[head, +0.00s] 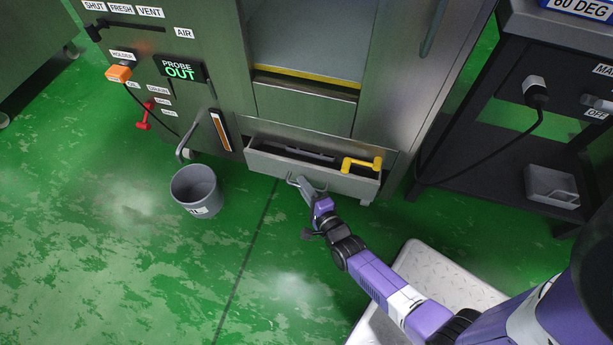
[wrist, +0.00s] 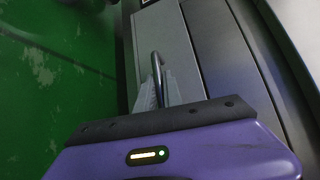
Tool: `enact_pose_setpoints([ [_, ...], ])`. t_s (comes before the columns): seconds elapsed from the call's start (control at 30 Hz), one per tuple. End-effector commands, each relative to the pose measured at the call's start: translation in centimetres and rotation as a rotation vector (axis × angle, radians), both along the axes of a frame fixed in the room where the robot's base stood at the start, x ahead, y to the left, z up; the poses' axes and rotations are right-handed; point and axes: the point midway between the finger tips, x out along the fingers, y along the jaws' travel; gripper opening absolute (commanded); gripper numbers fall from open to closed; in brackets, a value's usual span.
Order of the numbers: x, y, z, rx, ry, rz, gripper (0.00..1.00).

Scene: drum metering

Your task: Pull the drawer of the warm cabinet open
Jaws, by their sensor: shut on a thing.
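The warm cabinet (head: 290,115) is a grey metal unit at the top middle of the head view. Its drawer (head: 262,163) is at the bottom and stands out from the front, partly open, with its inside showing. A yellow crank-shaped piece (head: 362,164) shows at the drawer's right end. My gripper (head: 300,185) is at the drawer front, shut on the drawer's handle (head: 318,186). In the wrist view the handle (wrist: 156,68) is a metal bar running between the fingers, against the grey drawer front (wrist: 180,60). The fingers hide part of the handle.
A grey bucket (head: 196,190) stands on the green floor left of the drawer, below a spout. A pale tread plate (head: 455,275) lies near my arm.

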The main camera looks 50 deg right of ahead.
Motion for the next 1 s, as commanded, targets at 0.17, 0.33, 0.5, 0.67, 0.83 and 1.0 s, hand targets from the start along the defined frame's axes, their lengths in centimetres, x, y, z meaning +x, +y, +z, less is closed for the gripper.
enact_pose_setpoints([
  [0.17, -1.7, 4.1, 0.0, 0.005, 0.003, -0.001, 0.00],
  [0.33, -3.1, 8.0, -0.1, 0.004, 0.004, -0.001, 0.00],
  [0.5, -4.2, 11.2, -0.2, 0.003, 0.004, 0.000, 0.00],
  [0.67, -5.0, 13.4, -0.1, 0.002, 0.002, -0.001, 0.00],
  [0.83, -5.4, 14.7, -0.1, 0.002, 0.002, -0.001, 0.00],
  [1.0, -5.5, 15.1, -0.1, 0.000, 0.002, -0.001, 0.00],
])
